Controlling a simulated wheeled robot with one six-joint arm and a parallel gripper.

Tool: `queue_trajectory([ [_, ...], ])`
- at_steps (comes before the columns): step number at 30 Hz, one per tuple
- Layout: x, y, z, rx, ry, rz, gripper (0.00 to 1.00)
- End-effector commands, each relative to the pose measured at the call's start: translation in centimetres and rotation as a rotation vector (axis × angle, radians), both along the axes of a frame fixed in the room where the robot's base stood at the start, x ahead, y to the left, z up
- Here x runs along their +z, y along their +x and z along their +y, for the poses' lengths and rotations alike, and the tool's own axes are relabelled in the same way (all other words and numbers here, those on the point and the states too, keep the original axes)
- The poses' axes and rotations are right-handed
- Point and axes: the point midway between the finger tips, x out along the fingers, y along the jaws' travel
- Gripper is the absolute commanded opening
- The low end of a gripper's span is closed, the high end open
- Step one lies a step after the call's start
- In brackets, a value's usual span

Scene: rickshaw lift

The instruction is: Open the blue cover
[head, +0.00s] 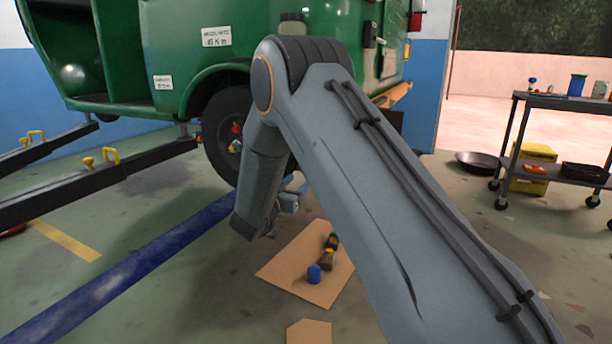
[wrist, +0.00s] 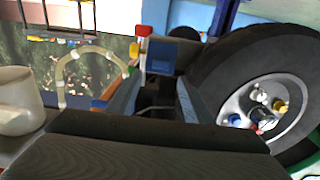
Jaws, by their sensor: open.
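A small blue cap (wrist: 235,119) shows on the wheel hub (wrist: 258,112) at the right of the wrist view, beside yellow, white and red parts. A blue box-like piece (wrist: 160,57) shows beyond my fingers near the top; I cannot tell which of these is the blue cover. My gripper (wrist: 158,98) is open, its two fingers apart, with a dark shape and a pale curved line seen between them. It appears to hold nothing. In the head view, my gripper (head: 288,201) is mostly hidden by my arm, low beside the wheel (head: 222,137).
The green rickshaw (head: 185,50) stands over dark lift arms (head: 95,180). A blue cylinder (head: 314,274) and a dark tool (head: 330,245) rest on a cardboard sheet (head: 285,270). A cart (head: 560,103) stands at right. A black pan (head: 478,160) lies near it.

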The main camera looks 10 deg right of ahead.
Motion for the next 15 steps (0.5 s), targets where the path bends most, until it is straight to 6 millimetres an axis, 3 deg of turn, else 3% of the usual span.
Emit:
queue_trajectory([
  [9, -0.2, 3.9, -2.8, 0.001, 0.000, 0.000, 0.46],
  [15, -0.2, 5.4, -3.9, 0.003, 0.001, 0.001, 0.46],
])
